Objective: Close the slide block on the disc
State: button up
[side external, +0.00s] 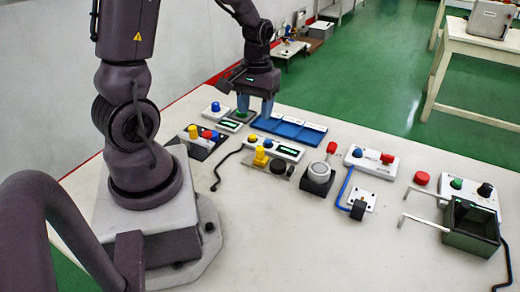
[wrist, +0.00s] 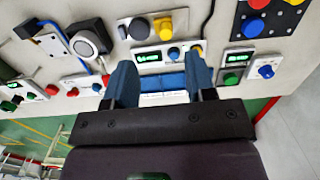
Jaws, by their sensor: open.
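A pale round disc (side external: 319,171) sits on top of a dark block (side external: 316,187) near the middle of the table; a red knob (side external: 332,147) stands just behind it. The disc also shows at upper left in the wrist view (wrist: 86,43). I cannot tell which part is the slide block, or whether it is open. My gripper (side external: 255,106) is open and empty, with blue fingers, above the blue tray and well left of the disc. In the wrist view my gripper (wrist: 160,78) has its fingers wide apart with nothing between them.
The blue tray (side external: 281,128) lies near the table's far edge. Panels with yellow knobs (side external: 258,157) stand left of the disc. A white plate (side external: 364,198) with a blue tube, a red button (side external: 421,178) and an open dark green box (side external: 470,237) stand right. The front table is clear.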

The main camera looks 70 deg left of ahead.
aim_at(260, 148)
jog(key=a+f, duration=0.1)
jog(key=f, duration=0.4)
jog(key=w+f+n, duration=0.1)
jog(key=f, duration=0.4)
jog(key=w+a+f+n, duration=0.1)
jog(key=f, duration=0.4)
jog(key=shift+a, duration=0.35)
